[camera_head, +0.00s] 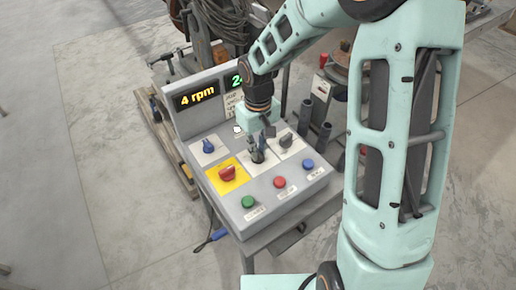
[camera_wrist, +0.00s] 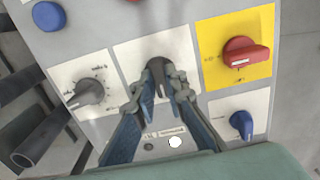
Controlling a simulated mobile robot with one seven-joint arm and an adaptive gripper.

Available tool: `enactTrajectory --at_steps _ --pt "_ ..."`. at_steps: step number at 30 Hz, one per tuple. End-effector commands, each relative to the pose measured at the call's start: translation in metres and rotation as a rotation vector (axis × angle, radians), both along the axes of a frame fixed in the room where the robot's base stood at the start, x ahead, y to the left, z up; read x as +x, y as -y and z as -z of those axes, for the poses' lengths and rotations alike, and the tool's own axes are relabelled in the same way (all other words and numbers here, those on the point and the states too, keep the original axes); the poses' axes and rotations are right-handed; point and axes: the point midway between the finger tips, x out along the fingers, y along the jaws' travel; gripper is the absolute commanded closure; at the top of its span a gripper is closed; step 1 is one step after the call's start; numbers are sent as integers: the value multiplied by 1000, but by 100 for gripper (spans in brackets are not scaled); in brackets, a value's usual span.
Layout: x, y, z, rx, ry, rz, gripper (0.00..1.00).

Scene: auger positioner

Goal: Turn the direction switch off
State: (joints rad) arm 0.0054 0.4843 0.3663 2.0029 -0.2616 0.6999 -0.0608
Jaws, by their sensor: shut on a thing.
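The control box (camera_head: 200,120) has several knobs and push buttons on its sloped panel. My gripper (camera_head: 257,152) reaches down onto the dark grey switch on the middle white plate. In the wrist view, the two fingertips of my gripper (camera_wrist: 165,84) are closed around this switch (camera_wrist: 158,66). Its handle is largely hidden between the fingers, so its exact angle cannot be told. The small labels are too blurred to read, so I cannot confirm by text that this is the direction switch.
A red switch (camera_wrist: 245,54) on a yellow plate, a blue knob (camera_wrist: 241,123) and a grey dial (camera_wrist: 90,92) sit close around my gripper. Green (camera_head: 248,202), red (camera_head: 280,182) and blue (camera_head: 308,165) buttons line the front. A display (camera_head: 197,95) reads 4 rpm.

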Motion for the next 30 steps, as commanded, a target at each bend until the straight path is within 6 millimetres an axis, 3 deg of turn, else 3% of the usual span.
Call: enactTrajectory --at_steps 13,14,18,26,30 --pt "1 -1 -1 1 4 -10 100" --pt "1 -1 -1 1 4 -10 85" --pt "1 0 -1 1 3 -10 71" --pt "1 0 -1 0 2 -10 71" --pt "2 0 -11 1 4 -9 71"
